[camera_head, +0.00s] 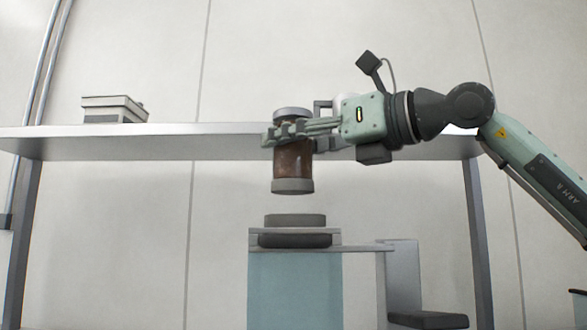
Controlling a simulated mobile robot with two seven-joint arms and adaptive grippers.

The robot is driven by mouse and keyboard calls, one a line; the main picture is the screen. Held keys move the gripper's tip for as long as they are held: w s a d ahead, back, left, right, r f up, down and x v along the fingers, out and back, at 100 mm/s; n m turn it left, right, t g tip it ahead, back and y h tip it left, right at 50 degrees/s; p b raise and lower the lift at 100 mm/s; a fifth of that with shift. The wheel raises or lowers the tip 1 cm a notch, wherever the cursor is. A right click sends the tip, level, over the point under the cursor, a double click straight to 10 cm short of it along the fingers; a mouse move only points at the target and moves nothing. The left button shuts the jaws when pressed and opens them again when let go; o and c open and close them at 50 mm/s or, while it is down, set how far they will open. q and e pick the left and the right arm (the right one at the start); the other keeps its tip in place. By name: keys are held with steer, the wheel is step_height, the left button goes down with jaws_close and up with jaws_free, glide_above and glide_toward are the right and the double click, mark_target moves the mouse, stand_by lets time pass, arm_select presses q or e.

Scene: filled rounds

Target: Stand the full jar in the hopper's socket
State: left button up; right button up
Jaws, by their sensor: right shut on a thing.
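The jar (292,165) has a brown filling and grey caps at its top and bottom. It is held upright in the air. My right gripper (285,133), coming in from the right, is shut on the upper part of the jar. The hopper (294,288) stands below, with a pale blue see-through body. On its top is a grey round piece (295,220), seen edge-on, above a darker ring. The jar's base is above this piece with a small gap between them. The inside of the socket cannot be seen from this low angle. My left gripper is not in view.
A long grey shelf (180,145) on posts runs behind the jar at gripper height. A grey box (113,109) sits on its left part. A grey bracket with a dark ledge (428,319) stands right of the hopper. A dark-rimmed container (578,305) shows at the lower right edge.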

mark_target(293, 172)
steer(key=shift+w+d+f, duration=0.1)
steer(key=shift+d+f, duration=0.05)
steer(key=shift+f, duration=0.05)
step_height(293, 172, down, 3)
steer(key=shift+f, duration=0.4)
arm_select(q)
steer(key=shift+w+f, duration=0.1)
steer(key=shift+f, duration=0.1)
arm_select(e)
steer(key=shift+f, duration=0.1)
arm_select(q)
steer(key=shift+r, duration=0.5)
arm_select(e)
steer(key=o, duration=1.3)
steer(key=shift+o, duration=0.2)
